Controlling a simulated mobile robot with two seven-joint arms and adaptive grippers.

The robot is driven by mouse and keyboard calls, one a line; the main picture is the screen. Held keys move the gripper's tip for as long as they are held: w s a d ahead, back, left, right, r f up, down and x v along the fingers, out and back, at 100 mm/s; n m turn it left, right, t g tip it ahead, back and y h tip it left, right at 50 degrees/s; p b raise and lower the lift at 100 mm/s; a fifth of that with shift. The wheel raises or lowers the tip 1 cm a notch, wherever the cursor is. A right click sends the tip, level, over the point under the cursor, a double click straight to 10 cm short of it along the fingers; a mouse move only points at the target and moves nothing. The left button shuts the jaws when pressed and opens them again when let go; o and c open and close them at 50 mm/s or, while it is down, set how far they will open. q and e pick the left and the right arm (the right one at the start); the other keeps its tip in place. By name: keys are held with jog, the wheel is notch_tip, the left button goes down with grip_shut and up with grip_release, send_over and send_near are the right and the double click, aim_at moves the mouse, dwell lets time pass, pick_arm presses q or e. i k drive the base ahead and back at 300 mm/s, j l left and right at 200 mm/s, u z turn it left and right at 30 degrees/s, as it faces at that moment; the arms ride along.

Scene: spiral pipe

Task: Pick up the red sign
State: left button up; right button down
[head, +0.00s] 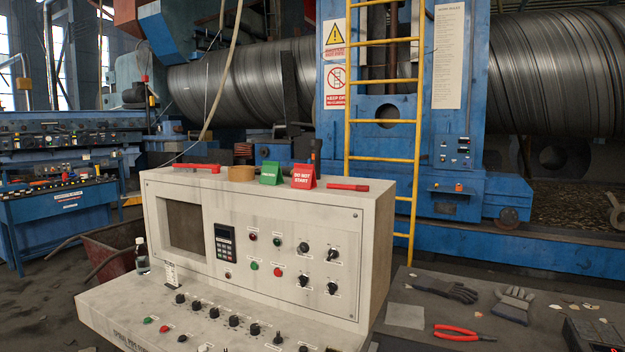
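The red sign (304,176) stands upright on the top of the beige control console (375,205), with white lettering that appears to read "DO NOT START". A green sign (270,173) stands just to its left, with a small gap between them. A red-handled tool (347,187) lies on the console top to the right of the red sign. Neither of my grippers shows in the head view.
A tape roll (241,173) and a red tool (197,168) lie further left on the console top. Gloves (440,287) and red pliers (462,332) lie on a table at the right. A yellow ladder (383,80) rises behind.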

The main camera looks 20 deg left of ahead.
aim_at(303, 174)
jog(key=j+z, duration=0.1)
jog(key=z, duration=0.35)
jog(key=j+z, duration=0.15)
jog(key=z, duration=0.25)
jog(key=j+z, duration=0.1)
jog(key=z, duration=0.35)
jog(key=k+j+z, duration=0.1)
jog(key=j+z, duration=0.2)
jog(key=k+j+z, duration=0.35)
jog(key=j+z, duration=0.2)
jog(key=k+j+z, duration=0.4)
jog(key=k+j, duration=0.35)
